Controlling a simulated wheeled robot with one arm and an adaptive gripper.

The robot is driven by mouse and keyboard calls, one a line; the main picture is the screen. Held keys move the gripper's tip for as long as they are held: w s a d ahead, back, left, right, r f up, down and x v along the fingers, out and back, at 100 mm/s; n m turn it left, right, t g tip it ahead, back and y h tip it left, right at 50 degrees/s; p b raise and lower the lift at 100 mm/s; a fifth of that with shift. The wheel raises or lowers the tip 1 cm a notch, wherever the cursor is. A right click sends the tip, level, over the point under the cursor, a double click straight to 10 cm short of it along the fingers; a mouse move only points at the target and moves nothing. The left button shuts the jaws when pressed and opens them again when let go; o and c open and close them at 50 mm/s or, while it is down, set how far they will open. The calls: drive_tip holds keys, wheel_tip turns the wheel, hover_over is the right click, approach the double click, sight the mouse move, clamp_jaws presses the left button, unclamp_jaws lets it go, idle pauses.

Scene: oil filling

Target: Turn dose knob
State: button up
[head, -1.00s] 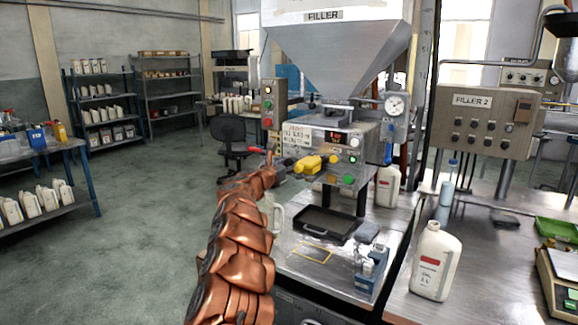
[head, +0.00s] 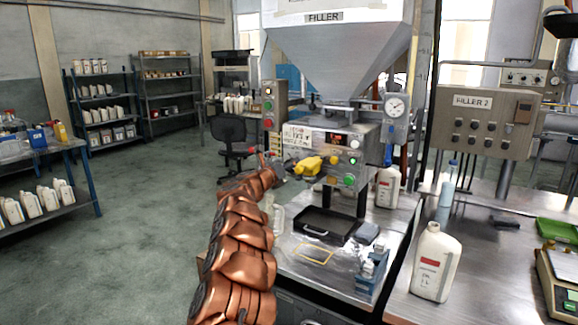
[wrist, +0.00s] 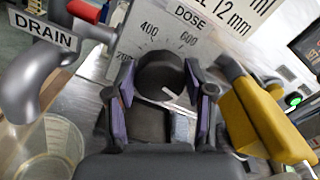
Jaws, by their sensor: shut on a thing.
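The dose knob (wrist: 160,75) is a dark round knob with a white pointer line, under a "DOSE" dial (wrist: 152,45) with numbers such as 400 and 600. In the wrist view, my gripper (wrist: 163,93) is shut on it, with one purple-padded finger on each side. The pointer line slants toward the lower right. In the head view, my gripper (head: 281,172) is at the left front of the filler machine (head: 325,150), just left of the yellow handle; the knob cannot be made out there.
A yellow handle (wrist: 262,122) is close to the right of my gripper. A drain spout (wrist: 40,75) with a red lever is at left, above a clear container (wrist: 45,150). A black tray (head: 325,225) and a blue holder (head: 372,270) are on the bench below.

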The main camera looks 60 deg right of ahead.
drive_tip(key=shift+f+n+p, duration=0.2)
drive_tip(key=shift+n+p, duration=3.5)
drive_tip(key=shift+n, duration=2.15)
drive_tip(key=shift+f+n+p, duration=0.2)
drive_tip(key=shift+n+p, duration=3.45)
drive_tip(key=shift+n, duration=2.2)
drive_tip(key=o, duration=1.1)
drive_tip(key=shift+o, duration=0.2)
drive_tip(key=shift+a, duration=0.1)
drive_tip(key=a, duration=1.1)
drive_tip(key=shift+s+a, duration=0.25)
drive_tip(key=shift+a, duration=0.15)
